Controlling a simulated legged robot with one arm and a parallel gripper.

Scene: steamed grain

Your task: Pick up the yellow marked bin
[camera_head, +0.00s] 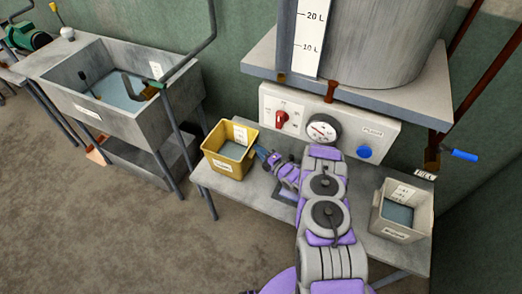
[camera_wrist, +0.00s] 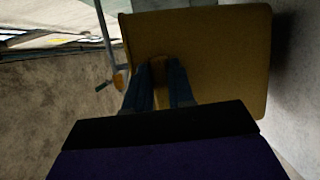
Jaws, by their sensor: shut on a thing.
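The yellow bin (camera_head: 236,171) is at the left end of the grey metal bench, with a white label on its front and another paper label inside. Something greyish shows inside it. My gripper (camera_head: 261,153) reaches it from the right and is shut on its right side. In the wrist view, the bin's yellow-brown wall (camera_wrist: 225,45) fills the upper right, with both dark blue fingers (camera_wrist: 160,85) against it, around a small tab or handle. I cannot tell whether the bin's bottom touches the bench.
A pale bin (camera_head: 402,236) stands at the right end of the bench (camera_head: 362,200). A control panel (camera_head: 345,118) with a red knob, gauge and blue button stands behind, under a large tank (camera_head: 385,40). A metal sink (camera_head: 110,120) stands left, with floor between it and the bench.

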